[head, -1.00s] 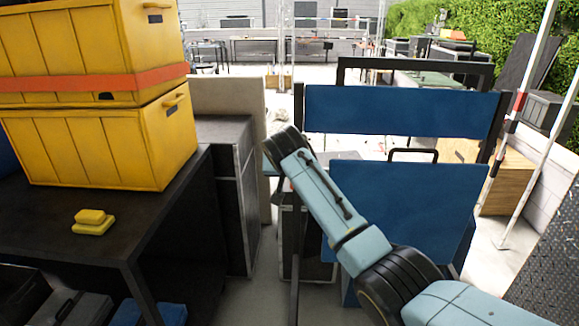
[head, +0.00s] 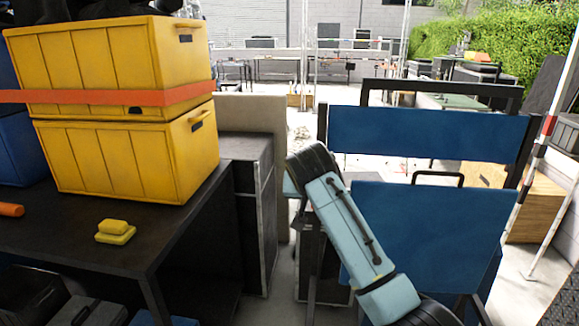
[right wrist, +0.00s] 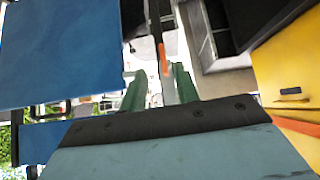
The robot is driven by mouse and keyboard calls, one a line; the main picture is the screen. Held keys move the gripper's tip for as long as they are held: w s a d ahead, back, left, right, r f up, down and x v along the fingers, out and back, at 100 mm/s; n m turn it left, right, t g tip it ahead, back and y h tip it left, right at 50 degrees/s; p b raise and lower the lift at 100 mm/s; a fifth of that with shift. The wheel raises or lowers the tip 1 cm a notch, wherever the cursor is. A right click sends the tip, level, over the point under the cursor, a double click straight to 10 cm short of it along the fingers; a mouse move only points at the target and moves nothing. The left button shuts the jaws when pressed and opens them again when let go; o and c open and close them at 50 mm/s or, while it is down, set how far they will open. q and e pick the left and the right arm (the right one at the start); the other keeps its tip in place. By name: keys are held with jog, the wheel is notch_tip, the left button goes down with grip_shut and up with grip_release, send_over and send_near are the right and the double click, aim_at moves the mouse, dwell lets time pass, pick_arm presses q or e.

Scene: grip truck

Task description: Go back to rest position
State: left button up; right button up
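My right arm comes in from the lower right in the head view, in front of the blue folding chair. Its gripper is hidden behind the dark wrist joint there. In the right wrist view, my right gripper (right wrist: 160,88) shows two green fingers standing apart, with background visible between them. I see nothing clearly held in it. My left gripper is in neither view.
A blue folding chair (head: 430,135) stands right of center, close to my right arm. A dark table (head: 60,236) at left carries stacked yellow crates (head: 130,160) and a small yellow block (head: 115,232). A black case (head: 262,215) stands beside the table.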

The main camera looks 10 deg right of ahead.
jog(key=s+d+f+n+g+y, duration=0.1)
jog(key=s+d+f, duration=0.2)
jog(key=s+f, duration=0.65)
jog(key=s+d+f+n+g+y, duration=0.1)
jog(key=s+d+f+g, duration=0.1)
jog(key=s+f, duration=0.75)
jog(key=s+d+f+n+g, duration=0.1)
jog(key=s+d+f, duration=0.15)
jog(key=s, duration=0.95)
jog(key=s+d+f+n+g, duration=0.1)
jog(key=s+d+n, duration=0.15)
jog(key=s, duration=1.05)
notch_tip(320, 180, down, 28)
jog(key=r+g+b, duration=0.1)
jog(key=b, duration=0.4)
jog(key=s+d+f+b, duration=0.1)
jog(key=s+f+b, duration=0.1)
jog(key=s+f, duration=0.6)
jog(key=s+d+f+g+b, duration=0.1)
jog(key=s+d+f+b, duration=0.1)
jog(key=s+f, duration=0.7)
notch_tip(320, 180, down, 6)
jog(key=shift+s+r+g+b, duration=0.2)
jog(key=shift+s+g+b, duration=0.05)
jog(key=shift+g+b, duration=0.1)
